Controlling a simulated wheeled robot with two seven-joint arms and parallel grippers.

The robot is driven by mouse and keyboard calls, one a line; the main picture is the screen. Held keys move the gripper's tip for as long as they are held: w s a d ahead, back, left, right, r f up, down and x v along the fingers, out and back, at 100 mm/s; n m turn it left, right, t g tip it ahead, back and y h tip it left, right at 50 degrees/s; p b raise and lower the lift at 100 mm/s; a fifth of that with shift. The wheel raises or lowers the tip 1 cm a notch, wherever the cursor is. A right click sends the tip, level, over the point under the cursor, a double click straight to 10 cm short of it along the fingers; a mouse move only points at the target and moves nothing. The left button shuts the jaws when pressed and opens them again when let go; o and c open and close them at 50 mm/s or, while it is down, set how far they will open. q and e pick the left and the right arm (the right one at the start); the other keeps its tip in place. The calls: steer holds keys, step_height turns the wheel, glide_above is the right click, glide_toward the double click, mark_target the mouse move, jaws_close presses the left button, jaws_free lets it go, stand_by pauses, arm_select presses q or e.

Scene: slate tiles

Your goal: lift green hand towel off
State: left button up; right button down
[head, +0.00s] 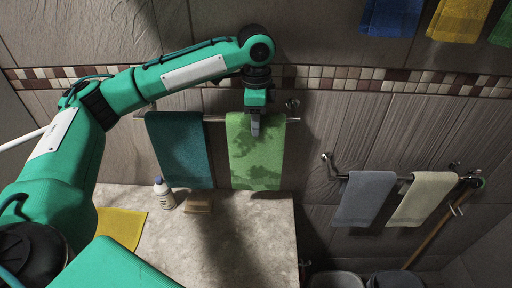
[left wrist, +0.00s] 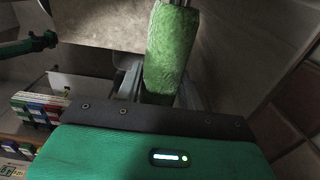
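The green hand towel (head: 255,160), light green with darker patches, hangs over the upper towel bar (head: 215,118). My left gripper (head: 255,128) points down at the towel's top edge, with one finger showing in front of the cloth. In the left wrist view the towel (left wrist: 172,50) lies between the two grey fingers (left wrist: 160,88), which stand apart on either side of it. The gripper looks open; contact with the cloth is hard to tell. My right gripper does not show clearly in either view.
A teal towel (head: 180,150) hangs left on the same bar. Below are a counter (head: 240,235), a bottle (head: 163,192), a soap-like block (head: 198,204) and a yellow cloth (head: 120,223). A grey towel (head: 364,198) and a cream towel (head: 422,198) hang on a lower right bar.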

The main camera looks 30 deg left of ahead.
arm_select(q)
jaws_close()
steer(key=shift+r, duration=0.15)
steer(key=shift+r, duration=0.25)
step_height(320, 180, up, 11)
steer(key=b, duration=0.2)
steer(key=s+d+b, duration=0.2)
steer(key=s+d, duration=0.2)
steer(key=s, duration=0.4)
steer(key=s+d+b, duration=0.2)
steer(key=s+d, duration=0.2)
steer(key=s, duration=0.4)
steer(key=shift+s+r, duration=0.1)
